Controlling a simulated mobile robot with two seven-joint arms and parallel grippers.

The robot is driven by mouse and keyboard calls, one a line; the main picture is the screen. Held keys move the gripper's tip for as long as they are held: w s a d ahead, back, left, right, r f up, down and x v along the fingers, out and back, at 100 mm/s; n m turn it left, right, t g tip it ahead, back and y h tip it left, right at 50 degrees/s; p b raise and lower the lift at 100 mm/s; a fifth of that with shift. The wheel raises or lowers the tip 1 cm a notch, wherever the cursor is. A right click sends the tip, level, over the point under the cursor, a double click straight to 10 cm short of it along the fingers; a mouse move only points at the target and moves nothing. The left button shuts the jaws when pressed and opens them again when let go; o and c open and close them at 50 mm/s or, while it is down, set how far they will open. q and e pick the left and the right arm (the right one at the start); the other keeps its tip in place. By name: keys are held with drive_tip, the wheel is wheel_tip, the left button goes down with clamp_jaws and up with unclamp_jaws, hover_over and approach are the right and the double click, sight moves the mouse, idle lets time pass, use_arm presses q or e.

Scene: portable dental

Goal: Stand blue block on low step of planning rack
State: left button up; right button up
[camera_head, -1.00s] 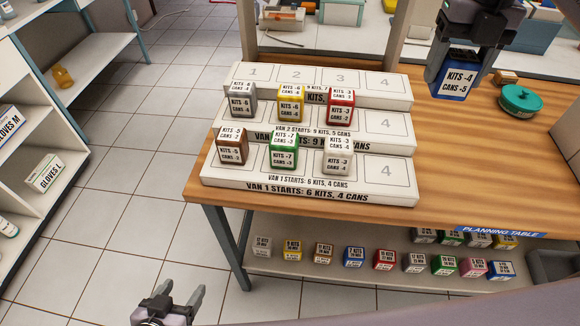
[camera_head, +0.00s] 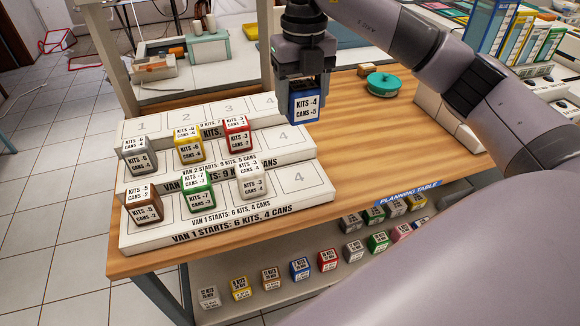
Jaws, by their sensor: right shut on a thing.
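The blue block (camera_head: 304,105), labelled KITS -4 CANS -5, hangs upright in my right gripper (camera_head: 303,85), which is shut on it. It is held above the table, just right of the rack's upper steps. The white planning rack (camera_head: 325,193) has three steps with numbered squares. The low step, VAN 1, holds a brown block (camera_head: 144,205) on the left, a green block (camera_head: 197,191) and a white block (camera_head: 252,180); its square 4 (camera_head: 298,178) is bare. The middle step holds grey (camera_head: 139,155), yellow (camera_head: 189,145) and red (camera_head: 237,134) blocks. My left gripper is not in view.
A teal round lidded object (camera_head: 383,84) and a small brown block (camera_head: 365,70) are at the back of the wooden planning table (camera_head: 400,140). Several labelled blocks stand on the shelf below. My right arm crosses the right side. The table right of the rack is clear.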

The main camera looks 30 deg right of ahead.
sight(301, 115)
wheel_tip(301, 115, down, 16)
drive_tip(key=shift+r+p, duration=0.1)
drive_tip(key=shift+p, duration=0.25)
drive_tip(key=shift+f, duration=0.2)
drive_tip(key=shift+f, duration=0.1)
drive_tip(key=o, duration=1.1)
wheel_tip(301, 115, up, 12)
drive_tip(key=shift+r+b, duration=0.15)
drive_tip(key=shift+b, duration=0.35)
